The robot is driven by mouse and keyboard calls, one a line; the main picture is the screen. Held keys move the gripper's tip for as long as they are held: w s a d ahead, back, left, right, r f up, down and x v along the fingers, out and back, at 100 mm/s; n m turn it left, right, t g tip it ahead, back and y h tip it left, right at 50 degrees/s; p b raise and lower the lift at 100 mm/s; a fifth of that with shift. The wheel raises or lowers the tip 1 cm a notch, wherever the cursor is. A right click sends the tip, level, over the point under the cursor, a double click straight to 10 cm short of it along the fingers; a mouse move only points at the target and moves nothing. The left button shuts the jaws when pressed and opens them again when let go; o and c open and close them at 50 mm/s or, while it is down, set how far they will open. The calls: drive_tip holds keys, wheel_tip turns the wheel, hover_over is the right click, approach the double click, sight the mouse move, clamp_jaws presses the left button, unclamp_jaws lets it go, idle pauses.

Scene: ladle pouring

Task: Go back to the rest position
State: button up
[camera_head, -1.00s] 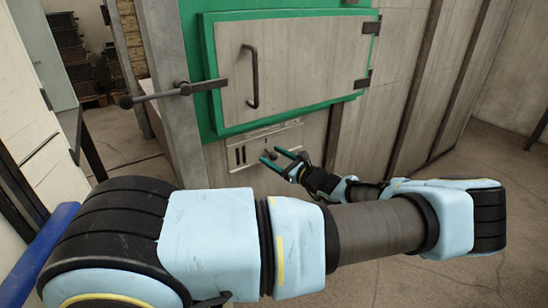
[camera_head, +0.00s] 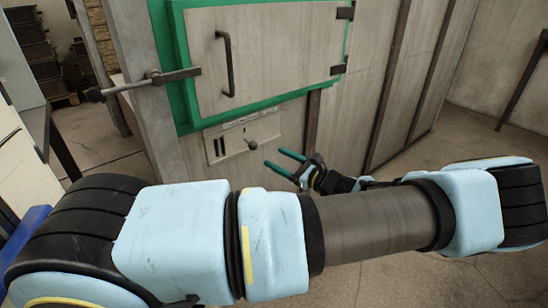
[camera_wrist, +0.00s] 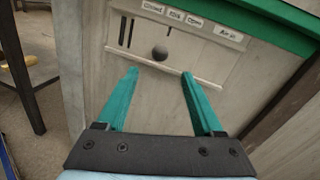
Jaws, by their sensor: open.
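My gripper (camera_head: 279,160) has two green fingers spread apart with nothing between them. It is in front of the lower part of a grey furnace (camera_head: 345,120), just right of and below a small control panel (camera_head: 228,142) with a dark round knob (camera_head: 252,144). In the wrist view my gripper (camera_wrist: 159,73) points at the panel (camera_wrist: 200,52), and the knob (camera_wrist: 160,53) shows beyond the fingertips, apart from them. Labels on the panel include "Closed" and "Open". My arm stretches across the lower part of the head view.
The furnace door (camera_head: 265,55) is shut in its green frame (camera_head: 184,105), with a handle (camera_head: 227,64) and a latch bar (camera_head: 150,80) sticking out left. Dark crates (camera_head: 38,50) stand at the back left. Concrete floor is clear at the right.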

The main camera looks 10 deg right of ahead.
drive_tip(key=s+a+n+g+h, duration=0.2)
drive_tip(key=s+a+n+g, duration=0.2)
drive_tip(key=a+n+g, duration=0.4)
drive_tip(key=s+a+n+g+h, duration=0.1)
drive_tip(key=s+a+n+g, duration=0.2)
drive_tip(key=a+n+g, duration=0.55)
drive_tip(key=s+a+r+n+t+h+p, duration=0.1)
drive_tip(key=a+r+n+h+p, duration=0.1)
drive_tip(key=r, duration=0.7)
drive_tip(key=s+a+r+n+t+h+p, duration=0.1)
drive_tip(key=s+a+r+n+h+p, duration=0.1)
drive_tip(key=r+p, duration=0.5)
drive_tip(key=s+a+r+n+t+h+p, duration=0.1)
drive_tip(key=s+a+r+n+h+p, duration=0.1)
drive_tip(key=r, duration=1)
drive_tip(key=a+n+h+p, duration=0.1)
drive_tip(key=n+h+p, duration=0.1)
drive_tip(key=p, duration=0.1)
drive_tip(key=shift+n+t, duration=0.35)
